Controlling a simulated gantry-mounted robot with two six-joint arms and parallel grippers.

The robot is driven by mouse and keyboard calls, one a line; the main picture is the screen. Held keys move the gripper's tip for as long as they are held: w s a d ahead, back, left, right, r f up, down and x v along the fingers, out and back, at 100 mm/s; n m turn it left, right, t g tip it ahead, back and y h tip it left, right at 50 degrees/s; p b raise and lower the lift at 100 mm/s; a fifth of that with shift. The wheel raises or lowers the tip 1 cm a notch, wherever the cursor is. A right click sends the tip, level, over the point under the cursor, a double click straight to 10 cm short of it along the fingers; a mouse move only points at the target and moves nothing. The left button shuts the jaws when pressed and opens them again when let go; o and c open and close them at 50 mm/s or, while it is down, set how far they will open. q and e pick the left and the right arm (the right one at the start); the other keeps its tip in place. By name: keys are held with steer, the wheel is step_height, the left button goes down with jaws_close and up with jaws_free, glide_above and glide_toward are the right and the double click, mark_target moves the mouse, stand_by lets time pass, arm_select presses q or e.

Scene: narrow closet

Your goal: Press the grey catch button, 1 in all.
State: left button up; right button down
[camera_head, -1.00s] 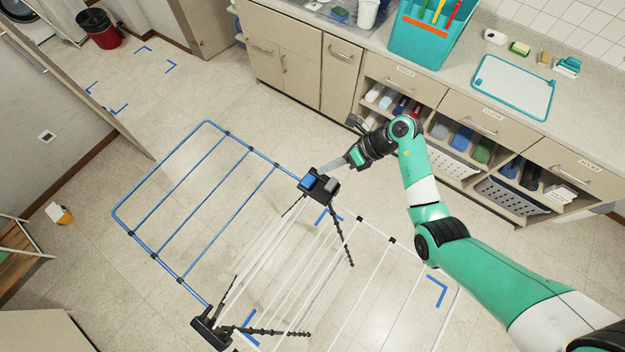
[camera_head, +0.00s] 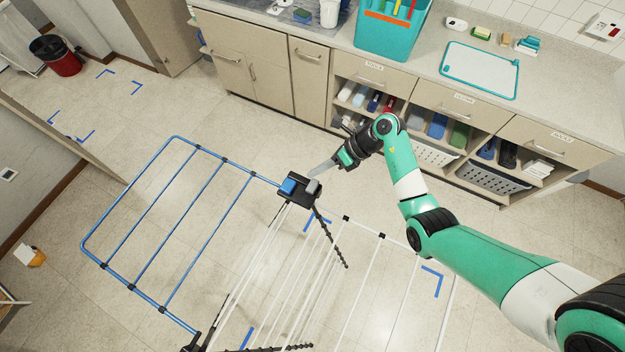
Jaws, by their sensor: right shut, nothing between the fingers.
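A drying rack with a blue wing (camera_head: 150,215) and a white wing (camera_head: 385,265) stands on the floor, both wings spread out. Its black hinge block (camera_head: 296,199) carries a blue button (camera_head: 289,186) and the grey catch button (camera_head: 312,187) on its right. My right gripper (camera_head: 314,174) reaches in from the right. My left gripper is not in view.
A counter with open cubbies and baskets (camera_head: 490,178) runs along the back right. A teal caddy (camera_head: 392,38) and a white board (camera_head: 480,70) lie on it. A red bin (camera_head: 58,56) stands far left. Blue corner marks (camera_head: 432,282) are on the floor.

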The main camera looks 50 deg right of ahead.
steer(key=b, duration=0.3)
glide_above(317, 185)
step_height(317, 185, down, 4)
steer(key=shift+f, duration=0.2)
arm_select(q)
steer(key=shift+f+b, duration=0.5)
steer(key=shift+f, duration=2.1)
arm_select(e)
steer(key=shift+f, duration=0.7)
steer(key=shift+f, duration=0.1)
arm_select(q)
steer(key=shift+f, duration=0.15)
arm_select(e)
steer(key=shift+f, duration=0.3)
